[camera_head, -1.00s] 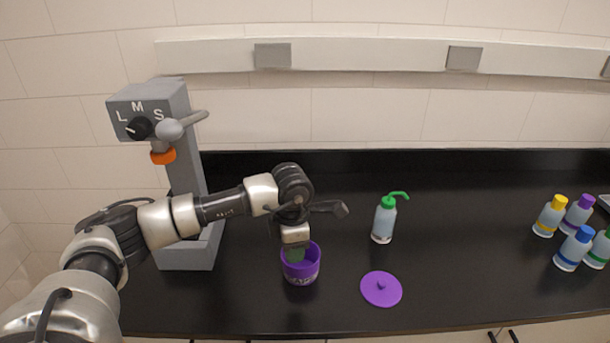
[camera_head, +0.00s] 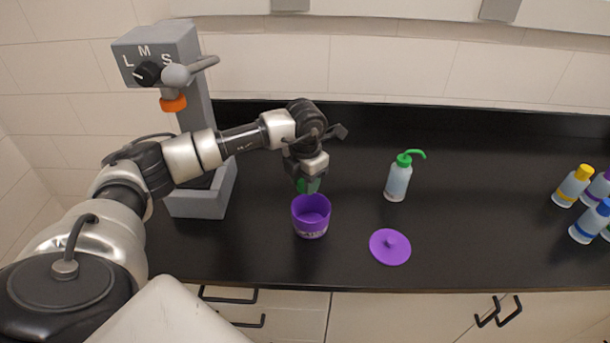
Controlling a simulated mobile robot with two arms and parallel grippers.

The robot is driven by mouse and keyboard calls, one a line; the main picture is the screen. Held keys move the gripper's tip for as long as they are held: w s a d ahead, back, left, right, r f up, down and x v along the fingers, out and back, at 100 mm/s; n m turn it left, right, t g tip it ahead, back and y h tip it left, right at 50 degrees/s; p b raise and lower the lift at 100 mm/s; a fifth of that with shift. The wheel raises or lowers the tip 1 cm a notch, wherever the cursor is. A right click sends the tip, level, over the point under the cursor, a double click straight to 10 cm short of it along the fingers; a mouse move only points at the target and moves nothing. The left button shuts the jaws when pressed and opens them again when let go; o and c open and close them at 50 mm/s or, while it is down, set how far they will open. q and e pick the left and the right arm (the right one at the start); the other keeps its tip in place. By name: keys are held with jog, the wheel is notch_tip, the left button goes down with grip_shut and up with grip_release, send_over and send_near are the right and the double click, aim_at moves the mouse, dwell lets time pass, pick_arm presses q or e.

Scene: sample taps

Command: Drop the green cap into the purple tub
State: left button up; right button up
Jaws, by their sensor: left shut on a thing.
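The purple tub (camera_head: 311,226) stands upright and open on the black bench, left of the middle. The green cap (camera_head: 309,186) shows below my left gripper (camera_head: 308,180), which is shut on it. The gripper and cap are just above and behind the tub's far rim in the picture. Part of the cap is hidden by the gripper fingers. The inside of the tub that shows looks empty. My right gripper is not in view.
A purple lid (camera_head: 390,247) lies right of the tub. A wash bottle (camera_head: 398,178) with a green spout stands behind it. A grey tap station (camera_head: 201,195) stands at left. Several capped bottles (camera_head: 571,187) stand at far right. The bench between is clear.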

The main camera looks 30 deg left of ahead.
pick_arm(q)
jog(key=shift+f, duration=0.15)
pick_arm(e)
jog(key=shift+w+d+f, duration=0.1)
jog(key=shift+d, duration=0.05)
pick_arm(q)
jog(key=o, duration=1)
jog(key=shift+c, duration=0.2)
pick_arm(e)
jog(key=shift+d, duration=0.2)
pick_arm(q)
notch_tip(320, 180, up, 11)
jog(key=b, duration=0.3)
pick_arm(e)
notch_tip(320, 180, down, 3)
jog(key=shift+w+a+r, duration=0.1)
pick_arm(q)
jog(key=shift+f, duration=0.15)
